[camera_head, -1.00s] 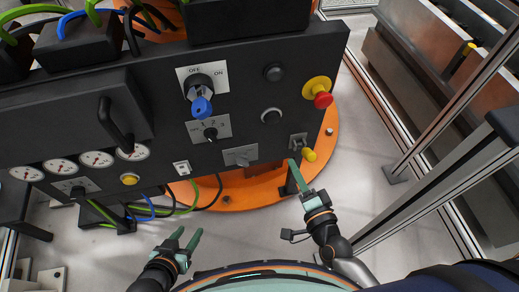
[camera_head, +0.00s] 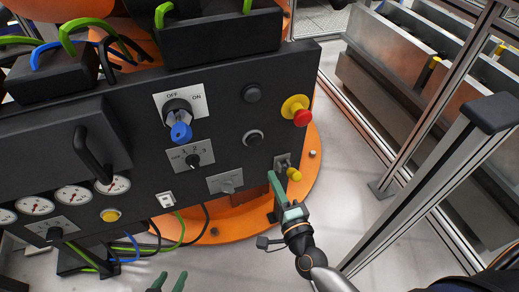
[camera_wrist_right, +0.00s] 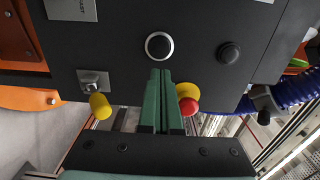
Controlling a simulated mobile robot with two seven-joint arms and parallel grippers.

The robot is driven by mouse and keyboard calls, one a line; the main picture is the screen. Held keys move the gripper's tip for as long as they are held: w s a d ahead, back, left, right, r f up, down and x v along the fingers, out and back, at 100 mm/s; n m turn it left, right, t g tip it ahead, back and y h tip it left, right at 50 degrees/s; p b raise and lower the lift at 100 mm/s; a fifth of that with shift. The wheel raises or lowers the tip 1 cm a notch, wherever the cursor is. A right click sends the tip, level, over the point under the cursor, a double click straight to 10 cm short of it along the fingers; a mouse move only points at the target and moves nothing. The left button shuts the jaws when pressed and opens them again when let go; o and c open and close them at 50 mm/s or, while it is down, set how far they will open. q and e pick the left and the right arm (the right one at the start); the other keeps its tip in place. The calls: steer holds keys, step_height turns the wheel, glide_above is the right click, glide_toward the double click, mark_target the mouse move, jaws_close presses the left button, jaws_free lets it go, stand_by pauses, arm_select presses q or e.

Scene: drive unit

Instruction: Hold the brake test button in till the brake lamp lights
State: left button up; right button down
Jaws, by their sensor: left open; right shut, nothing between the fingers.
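The upright black panel carries a dark round button with a silver ring (camera_head: 253,138); it also shows in the right wrist view (camera_wrist_right: 159,46). Above it is a dark, unlit-looking dome (camera_head: 251,93), also in the wrist view (camera_wrist_right: 228,53). I cannot read any label marking the brake button or lamp. My right gripper (camera_head: 272,174) is shut and empty, its green fingertips below the ringed button in the head view. In the wrist view the fingertips (camera_wrist_right: 162,71) appear close to the button; contact cannot be made out. My left gripper (camera_head: 168,280) is open at the bottom edge.
A red emergency stop on yellow (camera_head: 302,116) sticks out at the panel's right. A yellow-knobbed lever (camera_head: 294,174) is beside my right fingers. A blue key switch (camera_head: 180,131), a selector (camera_head: 193,160) and a yellow button (camera_head: 109,215) are further left. Metal frame posts (camera_head: 420,195) stand right.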

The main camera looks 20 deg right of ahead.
mark_target(256, 142)
steer(key=w, duration=1.1)
steer(key=shift+a+b, duration=0.2)
steer(key=shift+b, duration=0.15)
